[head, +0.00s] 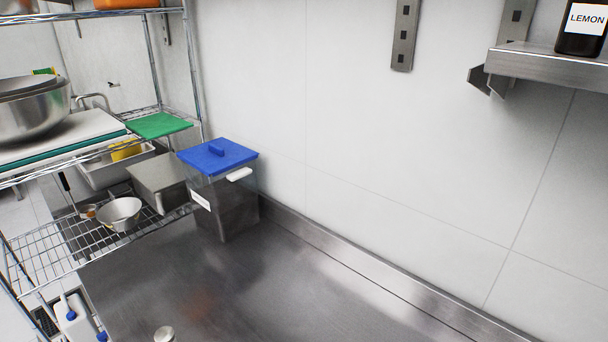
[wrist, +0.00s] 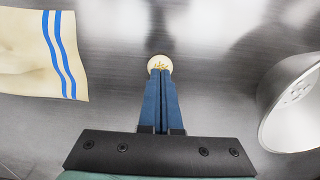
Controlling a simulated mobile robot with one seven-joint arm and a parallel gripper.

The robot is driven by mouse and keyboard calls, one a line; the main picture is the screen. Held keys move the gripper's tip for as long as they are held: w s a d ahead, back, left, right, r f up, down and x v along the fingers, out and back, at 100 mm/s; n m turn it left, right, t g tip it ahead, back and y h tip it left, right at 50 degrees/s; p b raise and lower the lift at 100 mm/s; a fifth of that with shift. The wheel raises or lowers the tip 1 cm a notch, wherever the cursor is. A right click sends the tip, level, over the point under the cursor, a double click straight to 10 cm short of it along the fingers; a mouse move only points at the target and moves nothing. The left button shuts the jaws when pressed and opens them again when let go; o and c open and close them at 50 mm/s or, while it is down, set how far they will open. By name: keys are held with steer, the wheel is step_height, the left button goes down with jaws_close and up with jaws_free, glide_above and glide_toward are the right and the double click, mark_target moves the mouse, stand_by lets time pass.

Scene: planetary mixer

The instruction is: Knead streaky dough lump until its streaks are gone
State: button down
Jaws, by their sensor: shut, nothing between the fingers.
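The dough lump (wrist: 159,63) is a small, round, pale piece with yellowish-brown streaks on its near side. It lies on the steel worktop at the fingertips in the wrist view. My gripper (wrist: 161,72) has two blue fingers, shut side by side with nothing between them. The tips overlap the lump's near edge in the picture; I cannot tell if they touch it. In the head view my gripper does not show. A small pale round thing (head: 164,334) is cut off at that view's bottom edge; I cannot tell if it is the lump.
A cream cloth with blue stripes (wrist: 35,58) lies left of the fingers; a pale bowl-like vessel (wrist: 292,105) stands right. In the head view, a blue-lidded bin (head: 222,205) stands at the worktop's back left. A wire rack (head: 60,240) is left. The worktop (head: 290,290) before the wall is clear.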

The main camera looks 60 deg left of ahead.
steer(key=shift+f, duration=0.45)
steer(key=shift+r, duration=0.15)
steer(key=shift+s+f, duration=0.1)
steer(key=shift+f, duration=0.2)
stand_by(1.0)
steer(key=shift+r+p, duration=0.15)
steer(key=shift+p, duration=0.25)
steer(key=shift+r+p, duration=0.75)
steer(key=shift+p, duration=0.1)
steer(key=shift+f+b, duration=0.55)
steer(key=shift+f, duration=0.2)
steer(key=shift+r+p, duration=0.15)
steer(key=shift+p, duration=0.25)
steer(key=shift+f, duration=0.3)
stand_by(0.4)
